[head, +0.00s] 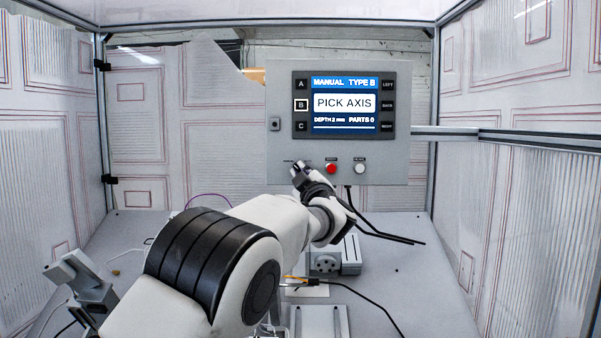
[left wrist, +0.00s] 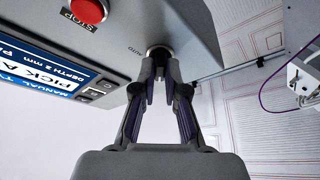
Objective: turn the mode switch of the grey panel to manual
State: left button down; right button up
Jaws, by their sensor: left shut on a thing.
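My left gripper (head: 298,171) is at the panel's lower left and hides the mode switch in the head view. In the left wrist view the left gripper (left wrist: 163,74) is shut on the mode switch (left wrist: 159,50), a dark knob with a silver ring. The label "AUTO" shows beside it; the switch's exact angle is hard to tell. My right gripper is not in view.
A red stop button (head: 331,168) and a white button (head: 360,168) sit right of the switch. Black cables hang below the panel. A grey fixture (head: 350,255) stands on the table (head: 400,290) beneath. A metal frame with pale walls encloses the space.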

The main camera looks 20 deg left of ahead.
pick_arm(q)
jog(key=shift+r, duration=0.2)
jog(key=c, duration=1.2)
grip_release()
jog(key=shift+w+f, duration=0.25)
jog(key=shift+s, duration=0.1)
